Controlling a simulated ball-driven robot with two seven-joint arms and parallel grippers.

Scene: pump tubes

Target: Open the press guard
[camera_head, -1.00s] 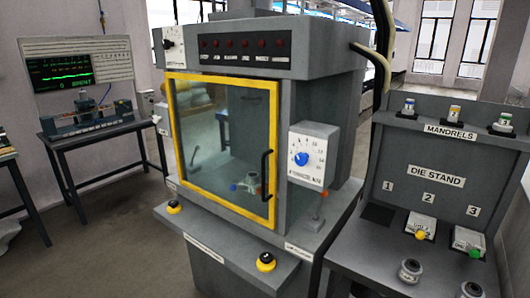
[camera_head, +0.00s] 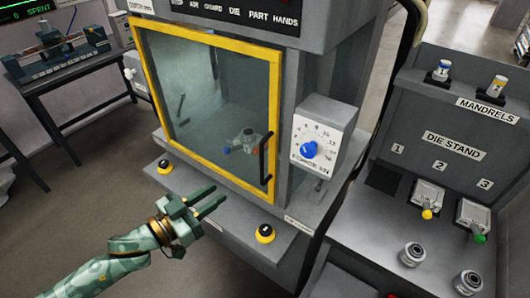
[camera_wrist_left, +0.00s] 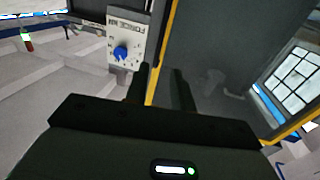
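The press guard (camera_head: 205,112) is a clear panel in a yellow frame on the grey press, and it is closed. Its black vertical handle (camera_head: 265,158) is at the right side of the frame. My left gripper (camera_head: 218,199) is in front of the guard's lower part, left of the handle and apart from it. Its two dark fingers are spread with nothing between them. In the left wrist view the fingers (camera_wrist_left: 163,75) point toward the guard's yellow edge (camera_wrist_left: 163,55); I cannot make out the handle there. My right gripper is not in view.
A force dial box (camera_head: 320,135) juts out right of the guard. Two yellow-collared black buttons, one at left (camera_head: 164,167) and one at right (camera_head: 266,233), sit on the front ledge. The die stand (camera_head: 450,150) is at the right.

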